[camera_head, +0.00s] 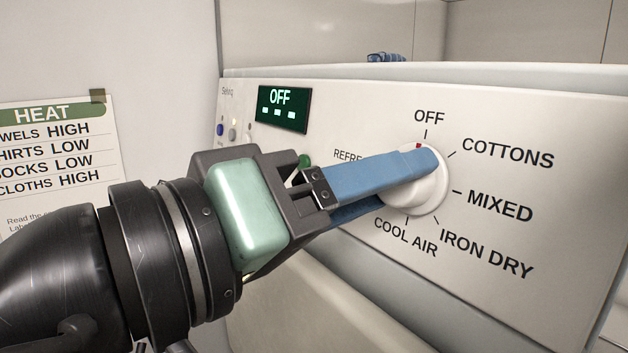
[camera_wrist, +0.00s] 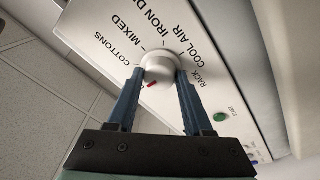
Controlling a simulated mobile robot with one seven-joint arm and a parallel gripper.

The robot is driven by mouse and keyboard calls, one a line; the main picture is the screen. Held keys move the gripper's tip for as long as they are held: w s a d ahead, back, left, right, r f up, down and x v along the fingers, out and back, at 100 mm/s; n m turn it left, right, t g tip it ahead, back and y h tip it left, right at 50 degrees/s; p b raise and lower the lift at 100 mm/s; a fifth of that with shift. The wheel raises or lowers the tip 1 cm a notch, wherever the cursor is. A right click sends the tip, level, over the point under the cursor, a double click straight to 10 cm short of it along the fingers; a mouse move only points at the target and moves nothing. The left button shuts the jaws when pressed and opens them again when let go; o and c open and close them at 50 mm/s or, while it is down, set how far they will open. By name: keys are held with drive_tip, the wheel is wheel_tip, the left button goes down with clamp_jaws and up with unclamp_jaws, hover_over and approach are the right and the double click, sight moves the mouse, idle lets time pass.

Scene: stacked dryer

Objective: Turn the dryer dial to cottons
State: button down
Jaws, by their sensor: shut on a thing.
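The white round dial (camera_head: 432,190) is on the dryer's control panel (camera_head: 560,120), with its red mark at the top, by the OFF label (camera_head: 429,117). The COTTONS label (camera_head: 508,154) is up and right of the dial. The small display (camera_head: 283,109) reads OFF. My gripper (camera_head: 408,185) comes from the left, its blue fingers shut on the dial. In the wrist view the dial (camera_wrist: 160,68) sits between the two fingertips (camera_wrist: 157,75), with its red mark facing the gripper. The fingers hide part of the dial and the REFRESH label in the head view.
A green start button (camera_wrist: 219,117) shows in the wrist view, near small lights. A HEAT notice (camera_head: 50,150) hangs on the left wall. A blue item (camera_head: 386,57) lies on top of the dryer. Other dial labels run down to COOL AIR.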

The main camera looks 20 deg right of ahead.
drive_tip(key=shift+f+m+b, duration=0.1)
drive_tip(key=shift+m+b, duration=0.2)
drive_tip(key=shift+b, duration=0.05)
drive_tip(key=m+g+b, duration=0.1)
drive_tip(key=m+b, duration=0.2)
drive_tip(key=m, duration=0.1)
drive_tip(key=m+g+b, duration=0.1)
drive_tip(key=m+b, duration=0.2)
drive_tip(key=m, duration=0.2)
drive_tip(key=shift+w+h, duration=0.15)
drive_tip(key=shift+h, duration=0.25)
drive_tip(key=shift+r+m, duration=0.2)
drive_tip(key=shift+m, duration=0.2)
drive_tip(key=shift+c, duration=1.5)
unclamp_jaws()
drive_tip(key=shift+b, duration=0.3)
